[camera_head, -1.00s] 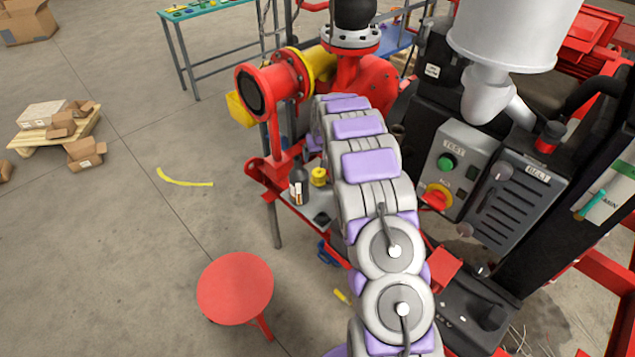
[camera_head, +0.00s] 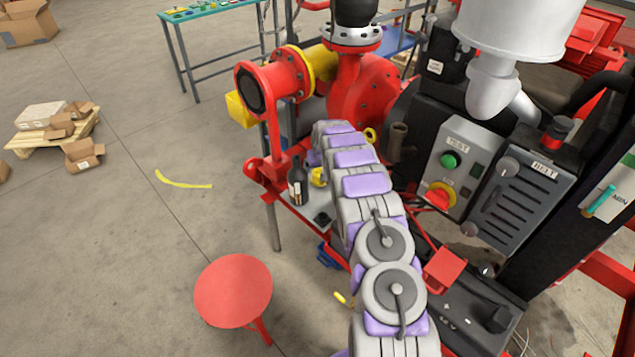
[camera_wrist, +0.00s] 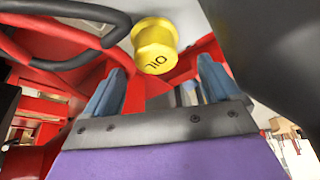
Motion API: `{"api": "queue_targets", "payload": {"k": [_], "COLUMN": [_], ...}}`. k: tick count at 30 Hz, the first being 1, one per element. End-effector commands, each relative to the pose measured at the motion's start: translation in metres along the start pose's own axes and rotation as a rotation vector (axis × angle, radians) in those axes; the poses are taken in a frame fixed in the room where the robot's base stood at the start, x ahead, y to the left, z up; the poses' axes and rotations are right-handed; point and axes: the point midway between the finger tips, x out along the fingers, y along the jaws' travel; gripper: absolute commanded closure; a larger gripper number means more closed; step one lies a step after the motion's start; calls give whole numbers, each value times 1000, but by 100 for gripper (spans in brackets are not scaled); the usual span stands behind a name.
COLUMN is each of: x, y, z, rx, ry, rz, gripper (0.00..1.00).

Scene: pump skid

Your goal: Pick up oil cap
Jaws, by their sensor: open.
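The yellow oil cap (camera_wrist: 154,45) is in the wrist view, top middle, with "OIL" lettered on its side. It stands against a pale grey surface. My gripper (camera_wrist: 160,78) is open, with its two blue-grey fingers spread apart below and to either side of the cap. Nothing is held between them, and I see no contact. In the head view a small yellow piece (camera_head: 318,177) sits beside a dark bottle (camera_head: 297,187) on the skid's tray, partly covered by my arm. I cannot tell surely that it is the same cap. My gripper is hidden in the head view.
Red and black hoses (camera_wrist: 70,35) run close by at the wrist view's upper left. The red pump (camera_head: 365,90) and control box (camera_head: 458,165) flank my arm in the head view. A red round stool (camera_head: 233,290) stands at front left. Floor farther left is mostly open.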

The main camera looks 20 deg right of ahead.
Motion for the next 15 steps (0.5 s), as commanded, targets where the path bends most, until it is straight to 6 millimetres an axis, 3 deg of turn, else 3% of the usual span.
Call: {"api": "queue_targets", "payload": {"k": [5, 15], "x": [7, 42], "y": [0, -5], "z": [0, 0], "rx": [1, -2], "ry": [1, 3], "rz": [1, 5], "gripper": [10, 10]}}
